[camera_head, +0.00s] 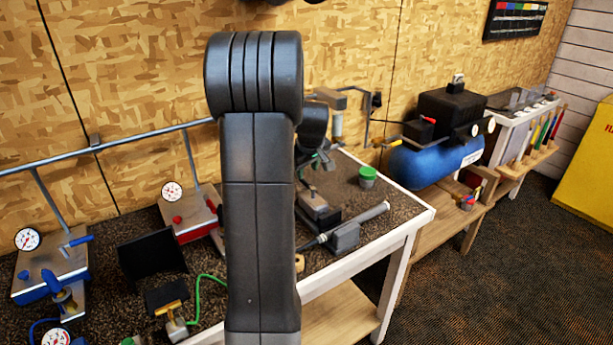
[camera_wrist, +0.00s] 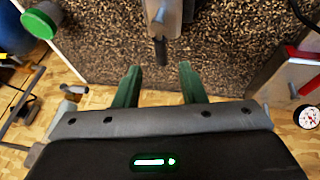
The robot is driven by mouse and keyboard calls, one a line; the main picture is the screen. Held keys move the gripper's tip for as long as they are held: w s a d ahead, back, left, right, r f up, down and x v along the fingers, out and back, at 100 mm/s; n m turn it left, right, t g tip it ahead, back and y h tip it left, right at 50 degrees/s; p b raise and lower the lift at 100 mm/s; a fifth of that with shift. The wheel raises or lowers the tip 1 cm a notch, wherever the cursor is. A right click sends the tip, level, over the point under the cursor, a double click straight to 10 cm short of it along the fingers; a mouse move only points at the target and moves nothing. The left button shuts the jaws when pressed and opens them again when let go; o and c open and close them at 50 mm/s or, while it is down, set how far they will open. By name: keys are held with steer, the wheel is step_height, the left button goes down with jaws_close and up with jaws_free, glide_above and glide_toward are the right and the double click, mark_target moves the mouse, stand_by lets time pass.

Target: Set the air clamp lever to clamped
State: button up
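A grey clamp block (camera_head: 318,211) with a dark top sits on the bench, just right of my arm. In the wrist view a grey metal piece (camera_wrist: 163,12) carries a short dark rod (camera_wrist: 161,50), which looks like the lever. My gripper (camera_wrist: 158,78) has its two green fingers apart, with nothing held. The rod's tip appears between and just beyond the fingertips; I cannot tell whether they touch. In the head view my arm hides most of the gripper, and a bit of green finger (camera_head: 326,161) shows above the block.
A grey shaft holder (camera_head: 345,237) stands in front of the block. A green-lidded tub (camera_head: 367,177) is behind right. A red gauge unit (camera_head: 198,222) and a blue one (camera_head: 50,275) stand left. A green hose (camera_head: 205,277) crosses the bench. A metal pipe (camera_head: 120,143) runs along the wall.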

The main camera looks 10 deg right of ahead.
mark_target(306, 181)
steer(key=shift+p+x, duration=0.5)
steer(key=shift+x, duration=2.55)
jaws_close()
